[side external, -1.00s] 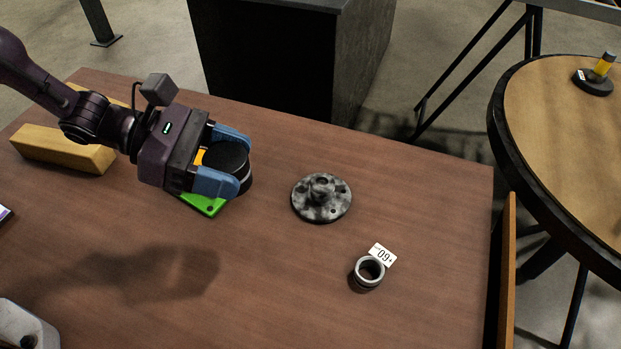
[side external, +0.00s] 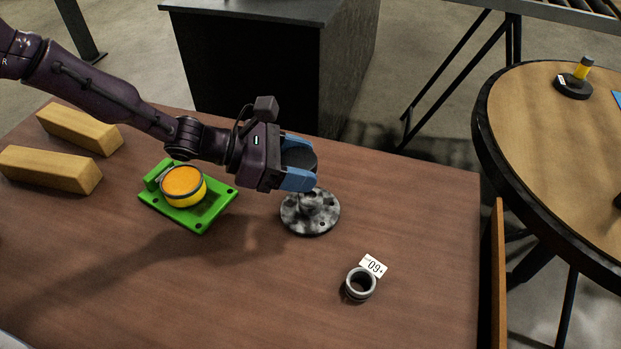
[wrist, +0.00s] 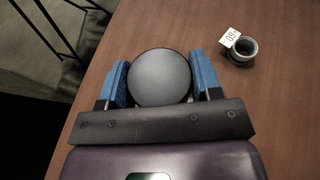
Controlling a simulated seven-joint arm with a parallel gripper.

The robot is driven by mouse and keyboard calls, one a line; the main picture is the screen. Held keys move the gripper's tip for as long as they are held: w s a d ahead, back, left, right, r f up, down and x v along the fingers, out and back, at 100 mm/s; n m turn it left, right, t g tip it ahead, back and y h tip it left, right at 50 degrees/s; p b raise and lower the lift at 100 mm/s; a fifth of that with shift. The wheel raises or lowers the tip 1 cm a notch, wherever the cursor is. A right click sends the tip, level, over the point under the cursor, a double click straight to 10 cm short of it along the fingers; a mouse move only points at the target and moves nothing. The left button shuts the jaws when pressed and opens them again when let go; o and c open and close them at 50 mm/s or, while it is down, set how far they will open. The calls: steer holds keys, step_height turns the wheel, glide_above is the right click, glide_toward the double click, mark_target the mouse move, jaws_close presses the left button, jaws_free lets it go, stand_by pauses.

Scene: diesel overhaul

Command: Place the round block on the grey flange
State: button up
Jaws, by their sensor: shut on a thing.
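The round block is a dark grey disc (side external: 300,158), held between the blue fingers of my gripper (side external: 299,163). In the wrist view the round block (wrist: 160,78) sits between both fingers of my gripper (wrist: 162,82), one on each side. The grey flange (side external: 310,217) is a mottled round plate with a raised hub and holes, lying on the table. In the side view my gripper and the block are above the flange and overlap its far edge. I cannot tell whether the block touches the hub. The flange is hidden in the wrist view.
A green fixture (side external: 204,214) with a yellow-orange round part (side external: 183,184) is left of the flange. Two wooden blocks (side external: 50,169) lie at the far left. A metal ring (side external: 360,284) and a white tag (side external: 373,265) lie in front.

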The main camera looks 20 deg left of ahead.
mark_target(310, 195)
steer(key=shift+w+d+f, duration=0.35)
steer(key=shift+w+f, duration=0.1)
steer(key=shift+f, duration=0.1)
steer(key=shift+w+d+f, duration=0.3)
steer(key=shift+w+f, duration=0.1)
steer(key=shift+f, duration=0.1)
steer(key=shift+w+f, duration=0.1)
steer(key=shift+f, duration=1.5)
steer(key=shift+f, duration=0.1)
steer(key=o, duration=1.5)
steer(key=shift+f, duration=0.15)
steer(key=shift+a+r, duration=0.1)
steer(key=shift+r, duration=0.1)
steer(key=v, duration=1.2)
